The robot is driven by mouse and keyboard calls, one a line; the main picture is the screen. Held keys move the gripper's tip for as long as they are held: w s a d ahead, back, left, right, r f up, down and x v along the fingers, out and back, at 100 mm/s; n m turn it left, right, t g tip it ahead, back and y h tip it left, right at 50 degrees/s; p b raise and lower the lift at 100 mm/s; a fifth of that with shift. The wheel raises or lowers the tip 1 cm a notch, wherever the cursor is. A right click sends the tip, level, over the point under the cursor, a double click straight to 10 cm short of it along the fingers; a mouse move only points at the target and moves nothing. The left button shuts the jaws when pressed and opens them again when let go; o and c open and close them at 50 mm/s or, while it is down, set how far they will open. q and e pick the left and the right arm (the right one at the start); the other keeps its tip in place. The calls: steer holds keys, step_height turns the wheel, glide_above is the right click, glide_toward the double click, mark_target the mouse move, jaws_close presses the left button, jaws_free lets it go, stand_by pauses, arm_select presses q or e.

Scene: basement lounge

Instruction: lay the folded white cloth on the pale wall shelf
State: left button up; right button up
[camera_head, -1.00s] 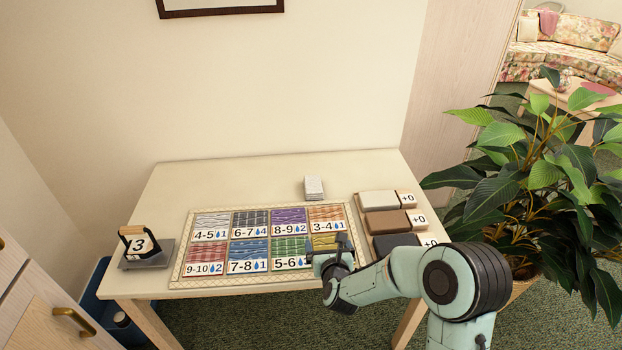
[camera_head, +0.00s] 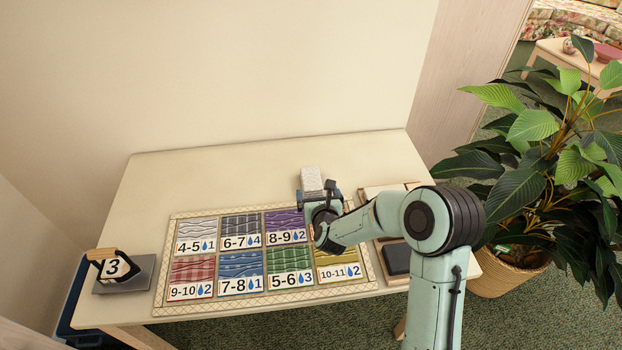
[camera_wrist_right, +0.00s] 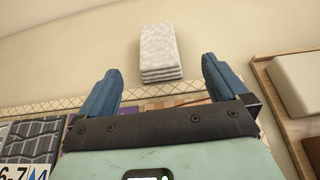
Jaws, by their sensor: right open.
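The folded white cloth (camera_head: 311,178) is a small stack of layers on the pale table (camera_head: 220,165), just behind the patterned mat. It also shows in the right wrist view (camera_wrist_right: 160,52), straight ahead between the fingers. My right gripper (camera_head: 319,194) is open and empty, at the near side of the cloth. In the right wrist view the blue fingers (camera_wrist_right: 160,66) point towards the cloth from either side, with gaps to it. I cannot make out a pale wall shelf in these views. My left gripper is out of view.
A bordered mat (camera_head: 165,270) with several coloured numbered tiles covers the front of the table. A tray (camera_head: 366,192) with blocks stands to the right, partly behind my arm. A leafy plant (camera_head: 530,150) stands beside the table.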

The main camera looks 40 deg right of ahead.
mark_target(312, 179)
steer(key=x, duration=0.5)
steer(key=shift+f, duration=0.1)
steer(key=shift+p+x, duration=0.4)
steer(key=shift+x, duration=2.35)
steer(key=shift+w+a, duration=0.1)
steer(key=shift+w, duration=0.05)
steer(key=c, duration=1.1)
steer(key=shift+r, duration=0.3)
steer(key=shift+c, duration=0.2)
